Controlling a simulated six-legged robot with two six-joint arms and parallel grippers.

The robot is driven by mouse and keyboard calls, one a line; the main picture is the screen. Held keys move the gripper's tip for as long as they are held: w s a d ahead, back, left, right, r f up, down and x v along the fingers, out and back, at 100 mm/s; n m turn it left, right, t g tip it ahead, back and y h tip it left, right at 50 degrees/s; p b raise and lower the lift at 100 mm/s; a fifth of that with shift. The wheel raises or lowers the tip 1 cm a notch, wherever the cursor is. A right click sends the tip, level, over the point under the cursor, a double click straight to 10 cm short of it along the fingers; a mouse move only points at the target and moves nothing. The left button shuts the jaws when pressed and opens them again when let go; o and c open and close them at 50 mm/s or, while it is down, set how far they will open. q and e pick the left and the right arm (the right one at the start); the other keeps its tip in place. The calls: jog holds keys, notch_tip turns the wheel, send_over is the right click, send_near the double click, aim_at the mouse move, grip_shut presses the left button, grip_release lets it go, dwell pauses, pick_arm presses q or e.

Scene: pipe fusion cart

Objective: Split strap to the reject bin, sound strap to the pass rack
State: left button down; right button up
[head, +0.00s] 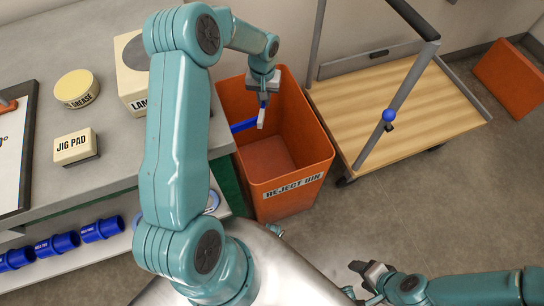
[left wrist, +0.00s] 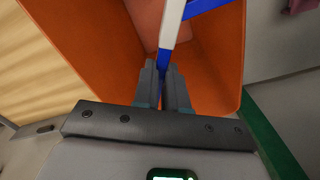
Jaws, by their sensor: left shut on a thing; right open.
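My left gripper (head: 263,92) is shut on a blue-and-white strap (head: 244,126), over the open mouth of the orange reject bin (head: 290,187). In the left wrist view the fingers (left wrist: 165,88) pinch the strap (left wrist: 171,28), with the orange bin walls (left wrist: 215,60) around it. I cannot tell whether this strap is split or sound. My right gripper (head: 371,272) is open and empty at the lower right, above the floor. I cannot make out a pass rack.
The grey bench at left carries a jig pad (head: 76,148), a round grease tin (head: 76,88) and a cream box (head: 131,75). Several blue pipe fittings (head: 55,244) sit on a lower shelf. A wooden-decked cart (head: 410,110) stands right of the bin.

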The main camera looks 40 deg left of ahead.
pick_arm(q)
jog(key=c, duration=1.1)
grip_release()
jog(key=shift+r, duration=0.1)
notch_tip(320, 180, up, 16)
jog(key=p, duration=0.2)
jog(key=shift+r, duration=0.1)
jog(key=s+d+f+m+h+p, duration=0.25)
jog(key=d+f, duration=0.35)
jog(key=d, duration=0.3)
jog(key=s+d+f+m+h+p, duration=0.15)
jog(key=d+f+p, duration=0.25)
jog(key=d+f, duration=0.4)
jog(key=s+d+f+p, duration=0.1)
jog(key=s+d+p, duration=0.2)
jog(key=s+d, duration=0.9)
jog(key=s, duration=0.4)
jog(key=shift+d+m+p, duration=0.2)
jog(key=shift+m+p, duration=0.1)
jog(key=shift+p, duration=0.05)
